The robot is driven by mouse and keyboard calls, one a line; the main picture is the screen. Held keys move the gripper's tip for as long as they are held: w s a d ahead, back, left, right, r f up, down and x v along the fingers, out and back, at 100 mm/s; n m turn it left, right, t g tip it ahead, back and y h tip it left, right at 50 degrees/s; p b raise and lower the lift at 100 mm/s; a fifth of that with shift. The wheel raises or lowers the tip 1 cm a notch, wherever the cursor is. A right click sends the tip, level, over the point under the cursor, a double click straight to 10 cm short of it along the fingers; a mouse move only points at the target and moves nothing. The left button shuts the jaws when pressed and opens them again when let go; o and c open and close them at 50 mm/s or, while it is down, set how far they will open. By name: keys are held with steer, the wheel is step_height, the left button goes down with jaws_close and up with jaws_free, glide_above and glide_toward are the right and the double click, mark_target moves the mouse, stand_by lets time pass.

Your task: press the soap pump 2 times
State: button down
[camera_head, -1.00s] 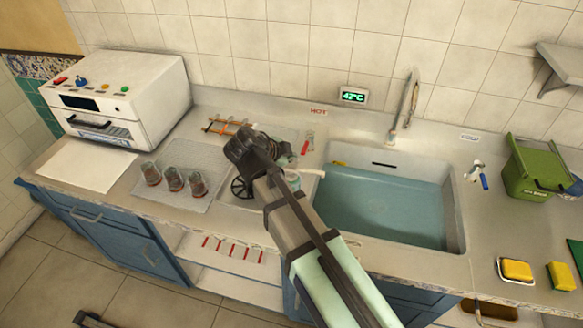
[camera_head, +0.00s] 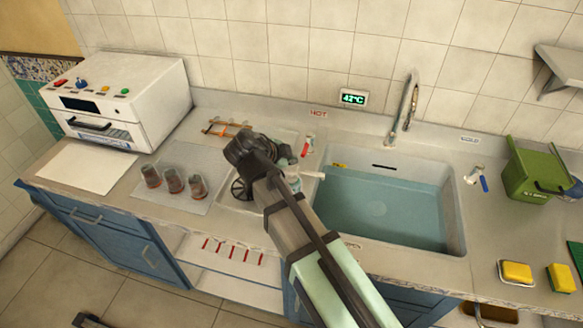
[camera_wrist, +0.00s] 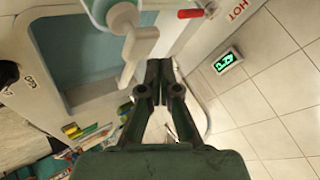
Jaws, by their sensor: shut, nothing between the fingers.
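The soap pump shows in the head view as a pale nozzle (camera_head: 313,174), reaching right over the sink's left edge; my arm hides much of its body. In the wrist view, the white pump head (camera_wrist: 139,42) is at upper centre, with a teal bottle part behind it. My gripper (camera_wrist: 158,66) is shut and empty, its fingertips just right of and below the pump head in the picture. I cannot tell whether they touch it. In the head view, the fingers are mostly hidden behind my wrist.
The sink (camera_head: 455,210) holds bluish water right of the pump. The red-handled hot tap (camera_head: 309,146) is close behind the pump. Several glasses (camera_head: 172,181) stand on a mat to the left. The tall faucet (camera_head: 405,105) rises behind the sink.

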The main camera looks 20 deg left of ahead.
steer(key=shift+f+b, duration=0.25)
steer(key=shift+b, duration=0.15)
steer(key=shift+f+b, duration=0.2)
steer(key=shift+b, duration=0.1)
steer(key=shift+f+b, duration=0.9)
stand_by(1.1)
steer(key=shift+r, duration=0.15)
steer(key=shift+r+p, duration=0.45)
steer(key=shift+r, duration=0.75)
steer(key=shift+r+p, duration=0.75)
steer(key=shift+r, duration=1.7)
steer(key=shift+d, duration=0.1)
